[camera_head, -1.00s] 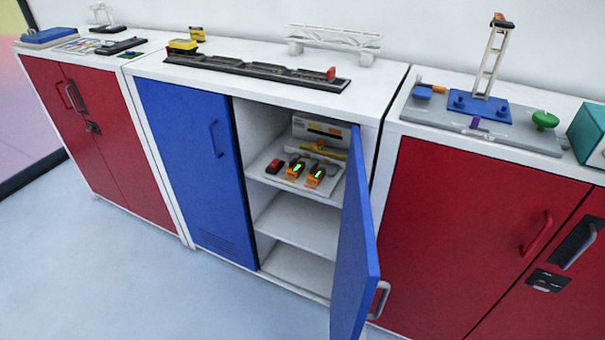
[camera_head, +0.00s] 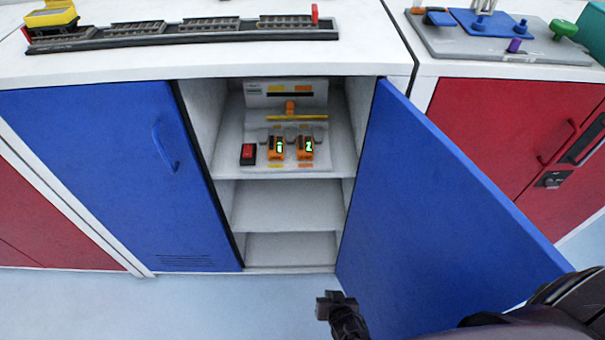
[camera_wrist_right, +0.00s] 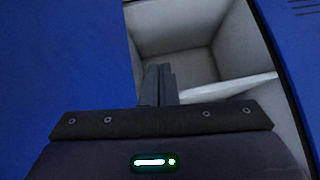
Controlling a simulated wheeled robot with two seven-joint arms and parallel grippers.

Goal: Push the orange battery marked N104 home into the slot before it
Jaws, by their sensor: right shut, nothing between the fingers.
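Two orange batteries with green-lit displays stand side by side on the upper shelf inside the blue cabinet, in the head view: a left battery (camera_head: 276,148) and a right battery (camera_head: 306,147). Their markings are too small to read, so I cannot tell which is N104. Short dark slots show just behind them on a white charger panel (camera_head: 262,102). My right gripper (camera_head: 328,304) is shut and empty, low in front of the cabinet and well apart from the batteries. In the right wrist view its fingers (camera_wrist_right: 158,84) are together, with cabinet compartments beyond. My left gripper is not in view.
The right blue door (camera_head: 430,180) stands open beside my right arm; the left blue door (camera_head: 125,170) is shut. A red switch block (camera_head: 248,154) sits left of the batteries. A yellow bar (camera_head: 297,118) crosses behind them. The lower shelf (camera_head: 285,205) is empty.

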